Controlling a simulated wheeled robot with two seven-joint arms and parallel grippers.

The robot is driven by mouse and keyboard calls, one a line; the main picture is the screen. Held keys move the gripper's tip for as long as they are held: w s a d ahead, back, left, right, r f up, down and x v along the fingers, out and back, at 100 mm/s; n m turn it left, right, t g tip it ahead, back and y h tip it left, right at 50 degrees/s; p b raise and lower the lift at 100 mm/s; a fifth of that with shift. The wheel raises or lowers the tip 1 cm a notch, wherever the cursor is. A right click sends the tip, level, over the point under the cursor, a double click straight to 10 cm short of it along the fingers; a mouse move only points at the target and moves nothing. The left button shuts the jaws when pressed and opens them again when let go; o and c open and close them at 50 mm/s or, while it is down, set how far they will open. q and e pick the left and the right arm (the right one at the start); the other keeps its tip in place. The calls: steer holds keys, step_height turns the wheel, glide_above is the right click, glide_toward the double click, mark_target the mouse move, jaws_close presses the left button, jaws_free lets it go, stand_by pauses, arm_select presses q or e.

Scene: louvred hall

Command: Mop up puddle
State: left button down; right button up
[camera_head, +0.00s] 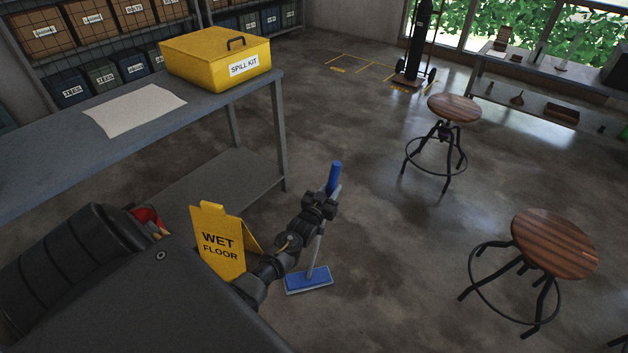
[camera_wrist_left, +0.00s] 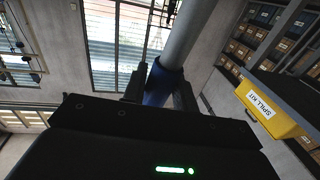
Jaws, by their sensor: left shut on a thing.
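My left gripper (camera_head: 324,202) is shut on a mop with a grey pole and blue grips. The mop's blue flat head (camera_head: 309,280) is low, near the floor, right of the yellow wet floor sign (camera_head: 220,243); I cannot tell whether it touches the floor. The blue top end of the handle (camera_head: 334,178) sticks up above the gripper. In the left wrist view the gripper's dark fingers (camera_wrist_left: 160,92) stand on either side of the blue grip (camera_wrist_left: 157,86), with the grey pole (camera_wrist_left: 188,35) beyond. I cannot make out a clear puddle edge on the mottled, shiny floor. My right gripper is out of view.
A grey workbench (camera_head: 40,170) at left bears a yellow spill kit box (camera_head: 200,60) and a pale sheet (camera_head: 134,109). Two wooden-topped stools (camera_head: 553,243) (camera_head: 454,107) stand at right. A hand truck with a dark cylinder (camera_head: 417,45) stands at the back. Floor between is open.

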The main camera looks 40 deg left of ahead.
arm_select(q)
steer(key=s+a+p, duration=0.2)
steer(key=s+a, duration=0.7)
steer(key=a, duration=0.4)
steer(key=shift+s, duration=0.4)
steer(key=shift+f, duration=0.1)
steer(key=w+d, duration=0.6)
steer(key=d, duration=0.2)
steer(key=shift+w+d+f+b, duration=0.3)
steer(key=shift+w+d+b, duration=0.05)
steer(key=s+a+r+p, duration=0.2)
steer(key=s+a, duration=0.4)
steer(key=a, duration=0.2)
steer(key=s+a+r+p, duration=0.2)
steer(key=s+a+r, duration=0.1)
steer(key=s+a, duration=0.3)
steer(key=shift+a+p, duration=0.3)
steer(key=shift+a, duration=0.75)
